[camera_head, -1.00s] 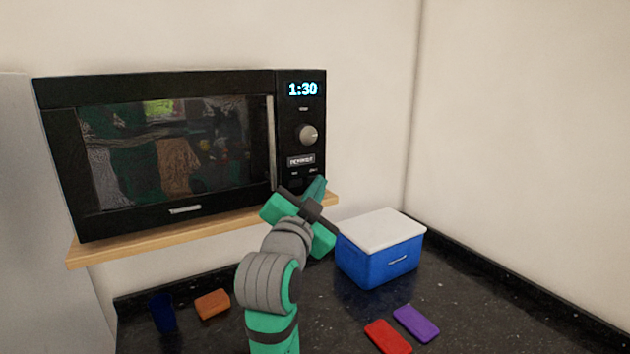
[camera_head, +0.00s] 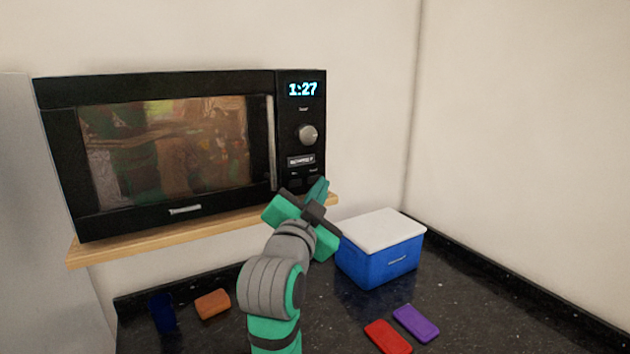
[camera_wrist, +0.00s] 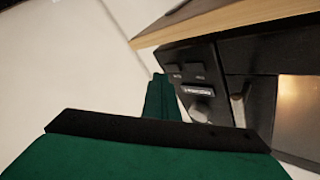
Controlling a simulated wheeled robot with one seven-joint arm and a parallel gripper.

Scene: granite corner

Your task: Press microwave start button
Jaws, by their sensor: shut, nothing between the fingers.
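The black microwave (camera_head: 165,212) stands on a wooden shelf, its door closed. Its window glows warm, and its display (camera_head: 303,89) reads 1:27. Two small dark buttons sit low on the control panel, under the knob (camera_head: 308,134); my gripper partly covers them in the head view. In the wrist view the panel appears turned over, with a left button (camera_wrist: 178,73) and a right button (camera_wrist: 198,72); their labels are too small to read. My gripper (camera_head: 320,184) is shut and empty at the panel's lower right corner. Its fingertips (camera_wrist: 158,80) lie beside the left button; contact cannot be told.
The wooden shelf (camera_head: 150,242) juts out under the microwave.

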